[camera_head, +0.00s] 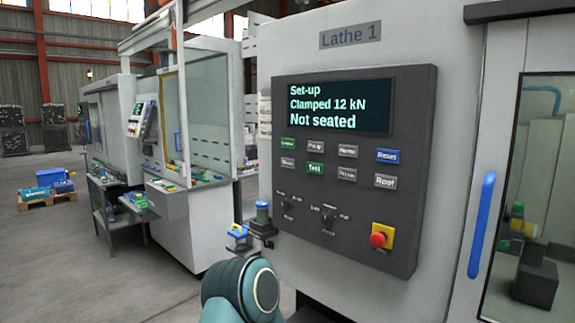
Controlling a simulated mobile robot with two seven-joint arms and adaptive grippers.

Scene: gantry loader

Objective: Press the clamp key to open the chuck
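The control panel (355,235) of Lathe 1 faces me, dark grey on a light grey machine. Its screen (334,106) reads "Set-up", "Clamped 12 kN", "Not seated". Below are two rows of keys: a lit green key (287,143) at upper left, a green "Test" key (315,168), a blue "Reset" key (388,156) and several grey keys. The small labels are blurred, so I cannot tell which is the clamp key. The chuck cannot be made out. Neither gripper shows; a teal part of my arm is at bottom centre, left of the panel.
A red stop button (378,240) on a yellow plate and rotary switches (328,220) sit low on the panel. A blue door handle (481,226) is at right. A small blue-topped cylinder (263,211) stands at the panel's left. Other machines stand at left beside open floor.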

